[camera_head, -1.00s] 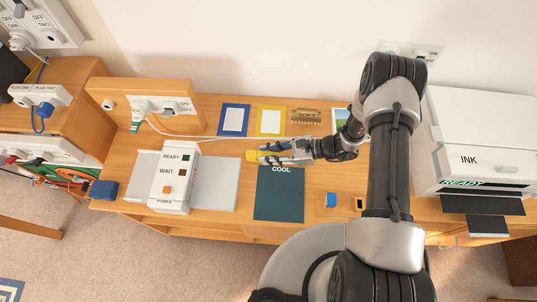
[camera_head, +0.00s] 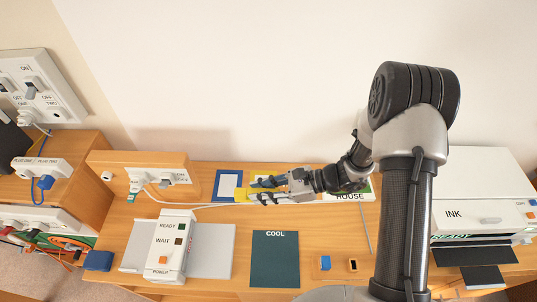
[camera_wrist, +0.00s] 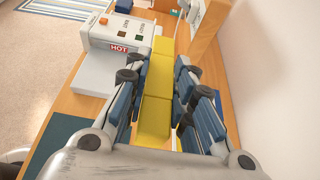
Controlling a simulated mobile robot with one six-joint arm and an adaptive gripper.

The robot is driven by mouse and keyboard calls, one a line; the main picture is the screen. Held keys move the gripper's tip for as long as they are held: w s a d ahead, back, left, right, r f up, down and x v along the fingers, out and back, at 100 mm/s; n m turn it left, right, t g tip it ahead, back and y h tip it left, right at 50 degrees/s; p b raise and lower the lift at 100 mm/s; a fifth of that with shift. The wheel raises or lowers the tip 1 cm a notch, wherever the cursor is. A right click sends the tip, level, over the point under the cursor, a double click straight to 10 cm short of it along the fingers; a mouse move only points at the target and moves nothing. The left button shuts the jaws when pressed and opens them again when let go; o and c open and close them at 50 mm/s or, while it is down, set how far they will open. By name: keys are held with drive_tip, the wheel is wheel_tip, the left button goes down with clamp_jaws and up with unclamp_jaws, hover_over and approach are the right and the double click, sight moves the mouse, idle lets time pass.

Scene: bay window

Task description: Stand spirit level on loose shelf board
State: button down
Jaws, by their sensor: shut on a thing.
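A yellow bar, which looks like the spirit level (camera_wrist: 155,90), lies between the blue finger pads of my gripper (camera_wrist: 175,85) in the wrist view. My gripper is shut on it, and the bar runs forward beyond the fingertips. In the head view my gripper (camera_head: 258,193) is over the back of the desk, in front of the yellow-bordered card, and only a short yellow end of the level (camera_head: 240,195) shows. I cannot tell its height above the desk. I cannot pick out a loose shelf board in either view.
A white READY/WAIT machine (camera_head: 170,245) with grey trays stands on the desk (camera_head: 215,278). A dark COOL mat (camera_head: 275,258) lies right of it. A wooden socket block (camera_head: 140,163) is at the back left. A printer (camera_head: 480,200) stands right. The wall closes the back.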

drive_tip(key=w+d+r+m+t+h+b, duration=0.1)
drive_tip(key=w+d+m+t, duration=0.1)
drive_tip(key=d, duration=0.4)
drive_tip(key=w+d+r+m+t+b, duration=0.1)
drive_tip(key=w+d+r+m+t, duration=0.1)
drive_tip(key=d, duration=0.5)
drive_tip(key=w+d+r+m+t+h+b, duration=0.1)
drive_tip(key=w+d+r+m+t, duration=0.1)
drive_tip(key=d, duration=0.4)
drive_tip(key=m+t, duration=0.1)
drive_tip(key=t, duration=0.1)
drive_tip(key=shift+d+r+m+t+h, duration=0.2)
drive_tip(key=shift+r+m+t+h, duration=0.1)
drive_tip(key=shift+m, duration=0.1)
drive_tip(key=shift+f, duration=0.1)
